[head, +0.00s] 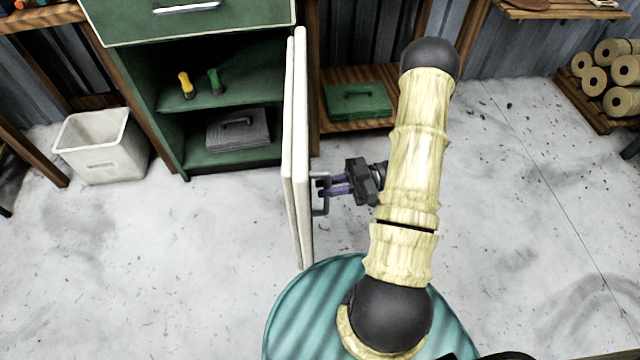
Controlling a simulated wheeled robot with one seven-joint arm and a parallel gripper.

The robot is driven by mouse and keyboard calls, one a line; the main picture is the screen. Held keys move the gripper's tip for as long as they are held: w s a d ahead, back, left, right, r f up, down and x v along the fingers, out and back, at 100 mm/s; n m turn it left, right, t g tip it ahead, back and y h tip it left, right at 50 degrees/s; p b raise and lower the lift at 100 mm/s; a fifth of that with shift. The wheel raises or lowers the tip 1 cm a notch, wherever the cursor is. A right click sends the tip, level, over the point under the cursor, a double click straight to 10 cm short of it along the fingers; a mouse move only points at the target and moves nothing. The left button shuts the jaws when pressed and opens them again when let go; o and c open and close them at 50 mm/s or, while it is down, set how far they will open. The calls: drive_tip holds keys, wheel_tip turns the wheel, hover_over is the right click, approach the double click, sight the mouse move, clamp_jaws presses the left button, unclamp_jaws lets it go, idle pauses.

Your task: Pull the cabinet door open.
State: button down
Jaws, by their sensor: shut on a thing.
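The cabinet (232,86) is green and stands at the upper left, with its inside shelves in view. Its white door (299,150) is swung wide open and is seen nearly edge-on, reaching out toward me. The exact contact between fingers and handle is small in the picture.
A white bin (103,146) stands left of the cabinet. A green case (357,101) lies right of the door. The grey floor (200,260) in front is clear.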

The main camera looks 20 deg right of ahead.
drive_tip(key=shift+w+d+r, duration=0.1)
drive_tip(key=shift+w+r, duration=0.05)
drive_tip(key=shift+w, duration=0.1)
drive_tip(key=c, duration=1.7)
unclamp_jaws()
drive_tip(key=shift+s, duration=0.1)
drive_tip(key=shift+s, duration=0.1)
drive_tip(key=d, duration=0.5)
drive_tip(key=s+d+p, duration=0.1)
drive_tip(key=d, duration=0.5)
drive_tip(key=s+d+p, duration=0.1)
drive_tip(key=d, duration=0.5)
drive_tip(key=shift+s+d, duration=0.1)
drive_tip(key=shift+s, duration=0.05)
drive_tip(key=shift+f, duration=0.2)
